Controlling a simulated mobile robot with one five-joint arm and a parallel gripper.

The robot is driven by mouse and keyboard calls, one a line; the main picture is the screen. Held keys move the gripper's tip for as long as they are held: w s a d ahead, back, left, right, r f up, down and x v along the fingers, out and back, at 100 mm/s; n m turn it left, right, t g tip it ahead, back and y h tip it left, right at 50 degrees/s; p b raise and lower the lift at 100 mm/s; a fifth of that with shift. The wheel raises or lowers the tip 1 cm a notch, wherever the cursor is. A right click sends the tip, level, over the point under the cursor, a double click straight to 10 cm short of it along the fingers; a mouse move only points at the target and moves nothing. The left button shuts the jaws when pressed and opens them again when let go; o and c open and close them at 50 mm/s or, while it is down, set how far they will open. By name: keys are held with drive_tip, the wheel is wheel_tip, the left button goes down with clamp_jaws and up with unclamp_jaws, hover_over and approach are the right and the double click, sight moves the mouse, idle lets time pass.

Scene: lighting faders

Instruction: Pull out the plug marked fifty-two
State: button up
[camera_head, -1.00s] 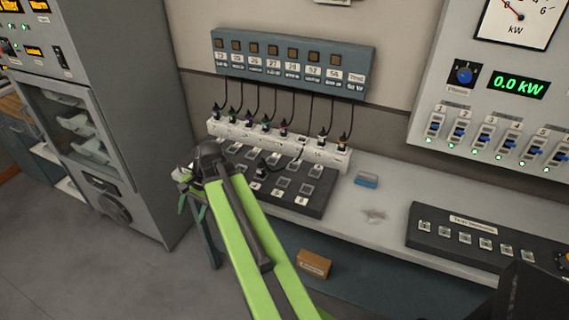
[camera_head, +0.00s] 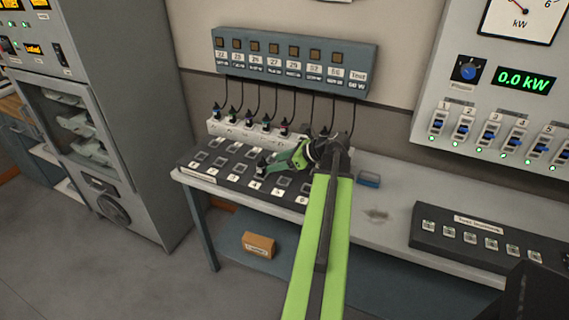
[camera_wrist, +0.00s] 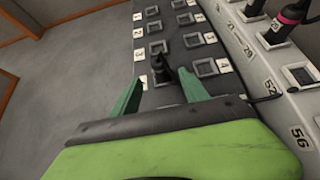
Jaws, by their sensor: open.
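A black plug (camera_head: 262,166) stands on the dark socket board, away from the white strip; it also shows in the wrist view (camera_wrist: 160,67). I cannot read a number on it. The white power strip (camera_head: 225,127) holds several other plugs, and the strip position marked 52 (camera_wrist: 243,87) shows no upright plug beside it, only a black cable. My gripper (camera_head: 275,166) is open just right of the black plug. In the wrist view my green fingers (camera_wrist: 158,88) are apart, with the plug just beyond and between their tips. My arm hides the right end of the strip.
The dark board (camera_head: 230,178) has several square sockets on the bench (camera_head: 388,190). The wall panel (camera_head: 292,50) has numbered labels and hanging cables. A blue box (camera_head: 369,180) sits right of my arm. A black button panel (camera_head: 470,238) lies farther right.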

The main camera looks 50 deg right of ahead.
sight(265, 165)
drive_tip(key=b+x, duration=0.2)
drive_tip(key=x, duration=0.4)
drive_tip(key=shift+w+f+b, duration=0.15)
drive_tip(key=shift+w+b, duration=0.05)
drive_tip(key=shift+b, duration=0.2)
clamp_jaws()
drive_tip(key=shift+r+p, duration=2.4)
drive_tip(key=shift+r, duration=0.1)
